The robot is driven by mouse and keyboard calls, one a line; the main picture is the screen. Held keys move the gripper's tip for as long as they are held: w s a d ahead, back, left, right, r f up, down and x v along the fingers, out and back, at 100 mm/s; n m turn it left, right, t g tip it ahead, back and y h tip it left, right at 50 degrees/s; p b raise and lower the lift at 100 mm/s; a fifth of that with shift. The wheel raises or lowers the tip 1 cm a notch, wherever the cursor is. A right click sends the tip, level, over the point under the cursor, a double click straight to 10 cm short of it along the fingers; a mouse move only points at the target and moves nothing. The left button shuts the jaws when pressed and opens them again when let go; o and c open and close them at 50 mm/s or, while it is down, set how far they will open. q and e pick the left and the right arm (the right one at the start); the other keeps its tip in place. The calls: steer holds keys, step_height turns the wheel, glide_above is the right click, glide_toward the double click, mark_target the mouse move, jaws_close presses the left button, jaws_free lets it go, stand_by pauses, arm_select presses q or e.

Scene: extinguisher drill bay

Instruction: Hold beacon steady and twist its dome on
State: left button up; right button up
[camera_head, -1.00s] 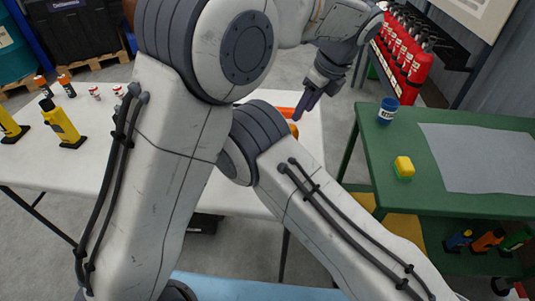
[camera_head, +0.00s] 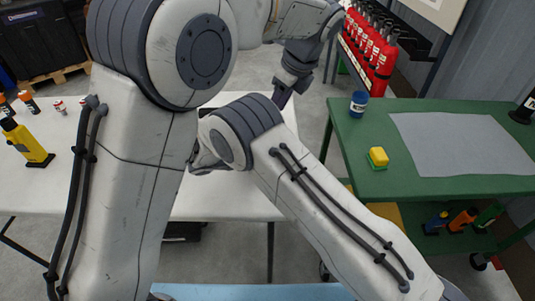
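Neither the beacon nor its dome can be made out now; my two arms cover the middle of the white table (camera_head: 240,200). My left arm arches over from the left, and its gripper (camera_head: 281,97) points down above the table's far right part. I cannot see what either gripper holds.
A yellow bottle-like object (camera_head: 27,142) and small orange-and-black containers stand on the left of the white table. Red extinguishers (camera_head: 384,65) stand behind.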

steer(key=c, duration=1.3)
arm_select(q)
steer(key=shift+o, duration=0.3)
arm_select(e)
jaws_close()
arm_select(q)
steer(key=o, duration=0.5)
steer(key=shift+a, duration=0.1)
steer(key=shift+o, duration=0.8)
steer(key=n, duration=0.1)
steer(key=w+a+n+g+h, duration=0.1)
steer(key=n, duration=0.1)
steer(key=a+n+h, duration=0.1)
steer(key=shift+w+a+r+g, duration=0.25)
steer(key=shift+w+r+g, duration=0.05)
steer(key=shift+w+a+r+n+g+h, duration=0.1)
steer(key=shift+w+a+n+g+h, duration=0.15)
steer(key=shift+n, duration=0.25)
steer(key=shift+w+a+r+n+g+h, duration=0.1)
steer(key=shift+n+h, duration=0.25)
steer(key=shift+n, duration=0.15)
step_height(320, 180, down, 12)
steer(key=shift+r, duration=0.1)
